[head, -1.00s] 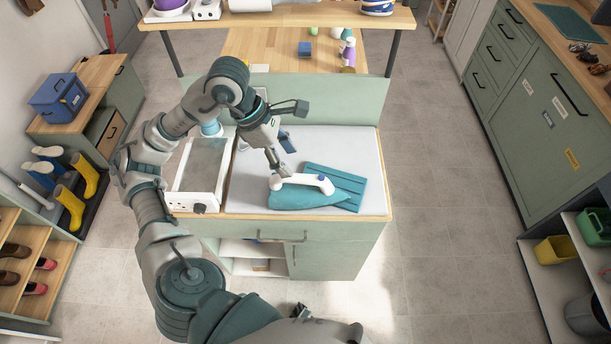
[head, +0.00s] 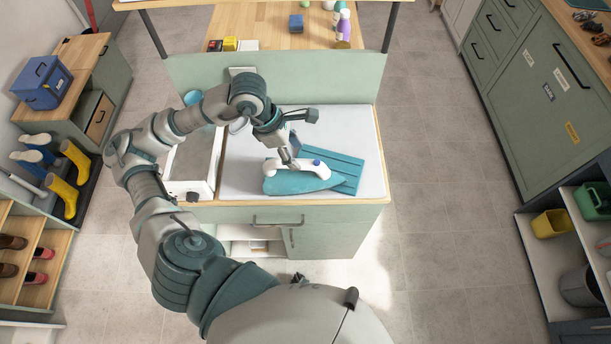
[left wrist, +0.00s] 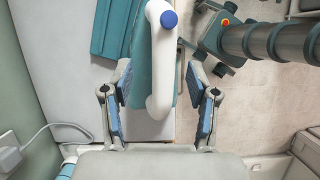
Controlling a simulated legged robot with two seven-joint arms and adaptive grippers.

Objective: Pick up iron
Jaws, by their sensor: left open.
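The iron (head: 304,182) has a teal body and a white handle with a blue button. My left gripper (head: 293,163) is just above the handle in the head view. In the left wrist view, the open left gripper (left wrist: 160,95) has a blue-padded finger on each side of the white handle (left wrist: 161,62), with gaps visible. The iron's teal body (left wrist: 151,40) shows beneath the handle. My right gripper is not in view.
A white sink-like tray (head: 194,165) is left of the work surface. A green panel (head: 330,80) rises behind it. Bottles (head: 343,27) stand on the wooden table beyond. The floor right of the counter is clear.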

